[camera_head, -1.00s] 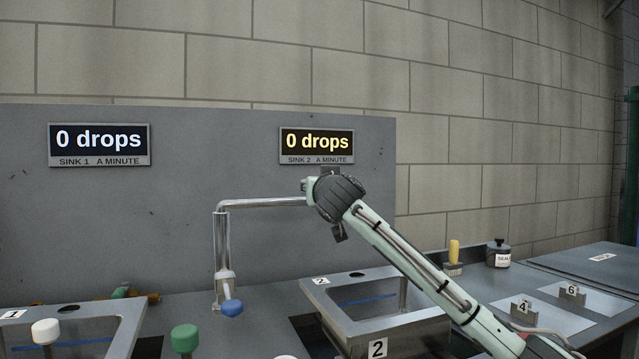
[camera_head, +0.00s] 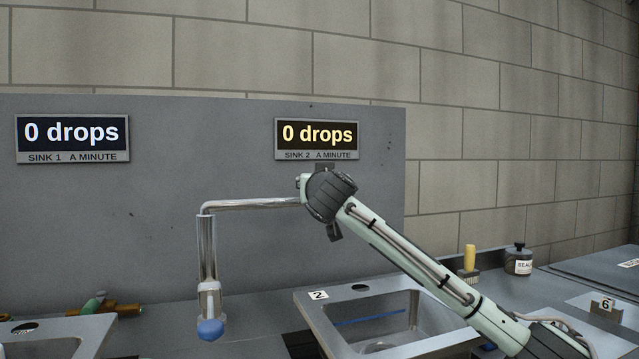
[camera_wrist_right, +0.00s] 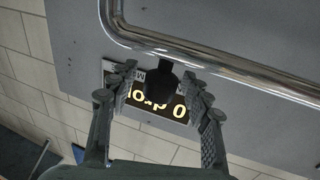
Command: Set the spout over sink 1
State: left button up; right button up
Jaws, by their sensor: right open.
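The chrome spout (camera_head: 250,205) runs level from its upright pipe (camera_head: 207,250) to the right, toward the sink 2 side. Its far end is hidden behind my right gripper. Sink 1 (camera_head: 82,335) shows only in part at the lower left; sink 2 (camera_head: 318,318) is right of the pipe. My right gripper (camera_head: 329,198) is at the spout's far end. In the right wrist view the gripper (camera_wrist_right: 160,80) is open, with the chrome pipe (camera_wrist_right: 190,55) crossing ahead of it. A dark block lies between the fingers; I cannot tell what it is. My left gripper is not in view.
A grey back panel (camera_head: 180,190) stands behind, with the sink 1 sign (camera_head: 72,138) and sink 2 sign (camera_head: 317,138), both reading 0 drops. A blue knob (camera_head: 210,329) is at the pipe's foot.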

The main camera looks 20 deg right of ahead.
grip_shut()
dwell(0.6)
